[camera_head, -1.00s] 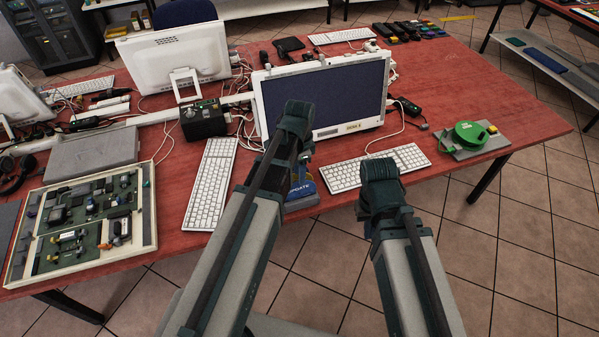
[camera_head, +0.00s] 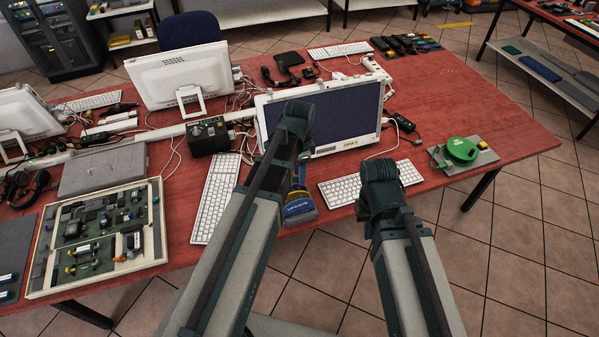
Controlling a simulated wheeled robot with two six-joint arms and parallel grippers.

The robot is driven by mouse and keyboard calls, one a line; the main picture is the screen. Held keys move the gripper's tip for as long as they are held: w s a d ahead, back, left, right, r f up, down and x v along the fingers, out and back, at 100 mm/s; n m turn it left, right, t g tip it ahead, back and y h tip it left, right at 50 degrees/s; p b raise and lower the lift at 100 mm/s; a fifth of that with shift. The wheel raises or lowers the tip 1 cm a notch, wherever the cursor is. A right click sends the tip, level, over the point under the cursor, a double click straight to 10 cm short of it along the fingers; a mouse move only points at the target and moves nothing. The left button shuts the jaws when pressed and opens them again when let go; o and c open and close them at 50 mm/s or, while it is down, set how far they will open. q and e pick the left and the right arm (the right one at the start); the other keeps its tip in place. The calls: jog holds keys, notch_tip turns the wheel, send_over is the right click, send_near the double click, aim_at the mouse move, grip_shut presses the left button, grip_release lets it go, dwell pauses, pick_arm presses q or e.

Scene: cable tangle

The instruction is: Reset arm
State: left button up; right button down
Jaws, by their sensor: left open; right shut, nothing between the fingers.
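My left arm (camera_head: 240,235) comes up from the bottom and ends in a dark joint in front of the monitor. My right arm (camera_head: 408,260) ends in a dark joint over the right end of the white keyboard (camera_head: 348,188). A blue lettered item (camera_head: 299,208) shows at the table's front edge, partly behind my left arm.
A monitor (camera_head: 345,118) stands behind the arms. Another keyboard (camera_head: 215,198) lies left of my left arm. A framed circuit board (camera_head: 100,235) lies at the left. A green round item (camera_head: 461,149) sits on a grey plate at the right. Loose cables lie behind. The right table end is mostly clear.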

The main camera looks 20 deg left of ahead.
dwell(0.5)
pick_arm(q)
jog(key=s+d+f+n+y+b, duration=0.1)
jog(key=s+d+n, duration=0.6)
jog(key=s+d, duration=0.3)
jog(key=s, duration=0.4)
jog(key=shift+s+d+f, duration=0.15)
jog(key=shift+d, duration=0.1)
